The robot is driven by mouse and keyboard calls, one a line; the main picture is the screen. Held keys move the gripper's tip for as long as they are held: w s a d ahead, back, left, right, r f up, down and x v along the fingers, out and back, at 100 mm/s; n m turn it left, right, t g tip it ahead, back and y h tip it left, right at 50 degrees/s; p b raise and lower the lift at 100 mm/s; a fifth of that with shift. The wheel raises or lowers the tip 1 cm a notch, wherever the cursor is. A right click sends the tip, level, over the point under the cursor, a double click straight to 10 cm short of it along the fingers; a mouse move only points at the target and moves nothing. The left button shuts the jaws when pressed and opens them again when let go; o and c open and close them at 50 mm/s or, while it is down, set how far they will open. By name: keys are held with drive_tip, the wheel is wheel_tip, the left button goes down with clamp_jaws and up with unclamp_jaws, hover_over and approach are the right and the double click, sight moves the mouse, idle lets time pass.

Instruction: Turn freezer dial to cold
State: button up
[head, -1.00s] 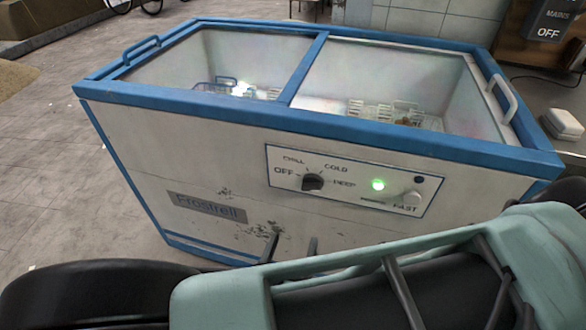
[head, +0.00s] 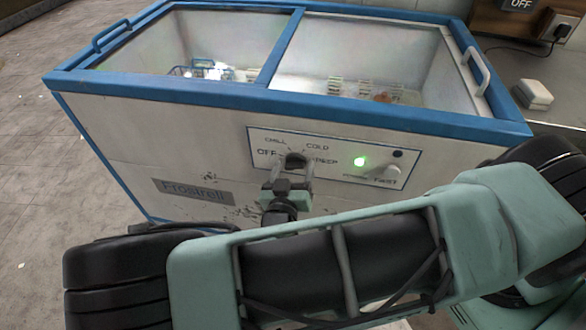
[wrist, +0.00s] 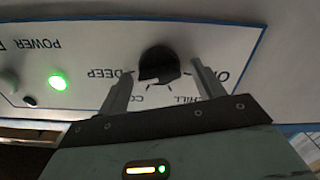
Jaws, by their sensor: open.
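The black round freezer dial (head: 296,160) is on a white control panel (head: 330,170) on the front of the blue-and-white chest freezer (head: 130,130). OFF, CHILL, COLD and DEEP are printed around it. My gripper (head: 291,172) is open at the panel, fingers either side of the dial. In the wrist view the dial (wrist: 158,65) shows upside down between the two finger tips (wrist: 161,70), with small gaps; contact is not clear. The fingers and palm hide part of the lettering. Which mark the dial points to is hard to tell.
A green lamp (head: 360,161) glows right of the dial, with a grey knob (head: 388,175) marked FAST beyond it. Two lid handles (head: 476,71) (head: 110,35) stand up at the freezer's top ends. A white box (head: 532,95) is at the right. Floor at the left is clear.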

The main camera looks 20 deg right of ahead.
drive_tip(key=c, duration=1)
drive_tip(key=shift+n, duration=0.3)
drive_tip(key=n, duration=0.4)
drive_tip(key=shift+b, duration=0.3)
drive_tip(key=n, duration=0.5)
drive_tip(key=shift+a, duration=0.1)
drive_tip(key=o, duration=1)
